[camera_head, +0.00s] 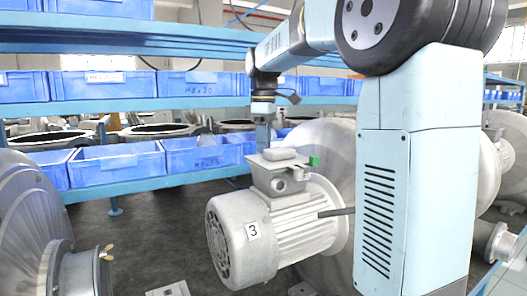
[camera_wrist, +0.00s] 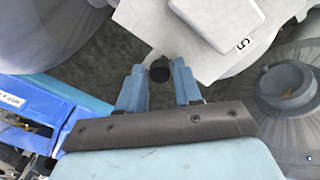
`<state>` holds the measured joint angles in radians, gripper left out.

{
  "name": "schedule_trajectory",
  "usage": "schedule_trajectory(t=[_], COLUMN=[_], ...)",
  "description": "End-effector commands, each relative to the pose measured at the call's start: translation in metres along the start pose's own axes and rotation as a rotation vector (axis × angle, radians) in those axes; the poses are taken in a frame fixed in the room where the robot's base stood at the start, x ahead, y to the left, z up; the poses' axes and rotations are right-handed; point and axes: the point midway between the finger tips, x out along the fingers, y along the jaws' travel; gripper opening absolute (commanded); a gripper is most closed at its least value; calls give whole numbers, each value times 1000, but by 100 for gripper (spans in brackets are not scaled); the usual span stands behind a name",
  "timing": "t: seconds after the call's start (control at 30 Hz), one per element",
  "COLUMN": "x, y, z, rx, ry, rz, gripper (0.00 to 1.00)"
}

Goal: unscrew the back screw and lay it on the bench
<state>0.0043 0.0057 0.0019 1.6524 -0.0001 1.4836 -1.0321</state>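The motor (camera_head: 270,225), marked 3, lies on the bench with a grey terminal box (camera_head: 283,172) on top. My gripper (camera_head: 263,140) points down just behind the box's lid. In the wrist view the two blue fingertips of my gripper (camera_wrist: 160,68) stand on either side of a dark round piece (camera_wrist: 160,71) at the edge of the grey lid (camera_wrist: 225,20). This looks like the head of the back screw. It nearly fills the gap, and I cannot tell whether the fingers press on it. In the head view the screw is hidden or too small to see.
Blue shelving with blue bins (camera_head: 118,163) stands behind the motor. Another grey blower housing (camera_head: 35,225) is at the left. A green piece (camera_head: 314,161) sits at the box's right side.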

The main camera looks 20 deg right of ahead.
Motion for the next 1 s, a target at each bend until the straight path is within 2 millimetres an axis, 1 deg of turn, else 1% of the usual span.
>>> schedule_trajectory(t=[0.7, 0.83, 1.0], x=[0, 0, 0], y=[0, 0, 0], z=[0, 0, 0], rx=[716, 806, 837], ry=[0, 0, 0], rz=[0, 0, 0], gripper=[34, 34, 34])
